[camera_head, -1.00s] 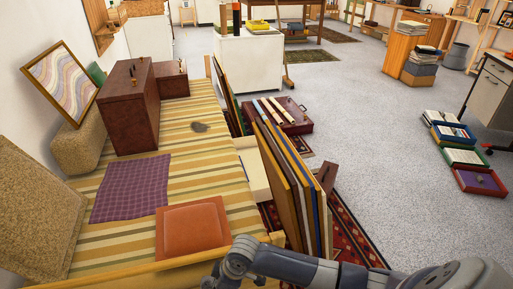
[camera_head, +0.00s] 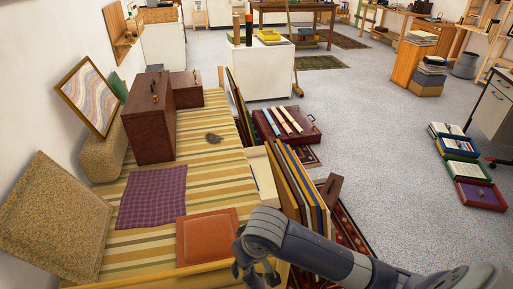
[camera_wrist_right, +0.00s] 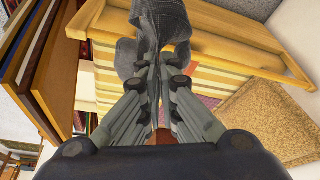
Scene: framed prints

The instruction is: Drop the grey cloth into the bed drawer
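My right gripper (camera_wrist_right: 157,66) appears closed at the fingertips on a grey cloth (camera_wrist_right: 164,20), which bunches on both sides of the tips and runs out of the top of the right wrist view. In the head view my right gripper (camera_head: 254,274) is low, over the foot end of the bed beside the orange cushion, and its tips are unclear. A pale drawer (camera_head: 264,176) sticks out from the bed's right side, partly hidden by leaning panels. My left gripper is not in view.
The striped bed (camera_head: 190,195) carries a purple cloth (camera_head: 152,197), an orange cushion (camera_head: 206,238), brown boxes (camera_head: 149,119) and a small grey item (camera_head: 213,138). Framed panels (camera_head: 299,188) lean close to the drawer. Open floor (camera_head: 390,170) lies to the right.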

